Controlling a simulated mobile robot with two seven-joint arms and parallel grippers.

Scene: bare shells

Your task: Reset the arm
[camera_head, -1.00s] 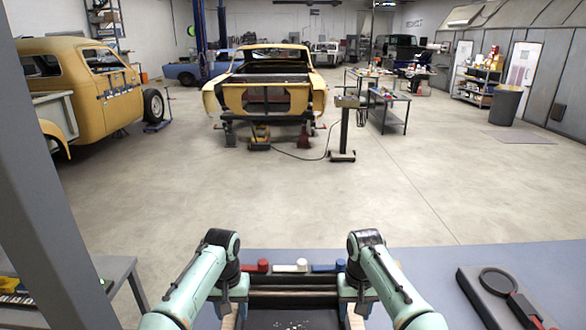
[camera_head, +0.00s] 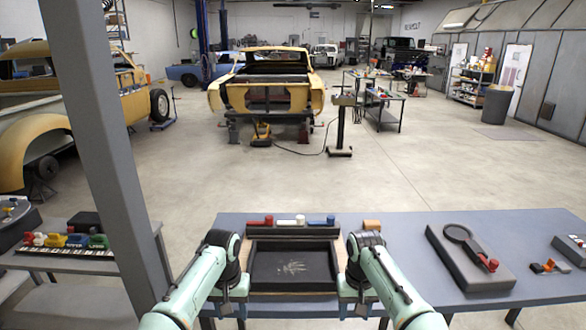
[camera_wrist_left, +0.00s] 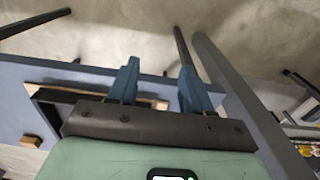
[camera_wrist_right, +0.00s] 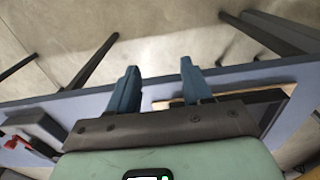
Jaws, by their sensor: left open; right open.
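My two arms reach in from the bottom of the head view, on either side of a dark tray with a wooden rim (camera_head: 292,240) at the table's near edge. My left gripper (camera_wrist_left: 159,68) is open and empty in the left wrist view, its blue fingers apart. My right gripper (camera_wrist_right: 160,67) is likewise open and empty in the right wrist view. In the head view the fingertips of both are hard to make out. The tray holds pale marks or small bits that I cannot identify.
The blue-grey table (camera_head: 405,225) carries red, white and blue pieces and a magnifier-like tool (camera_head: 463,250). A grey post (camera_head: 95,150) stands close on the left, beside a side bench (camera_head: 90,262). A yellow car shell (camera_head: 268,92) stands beyond open floor.

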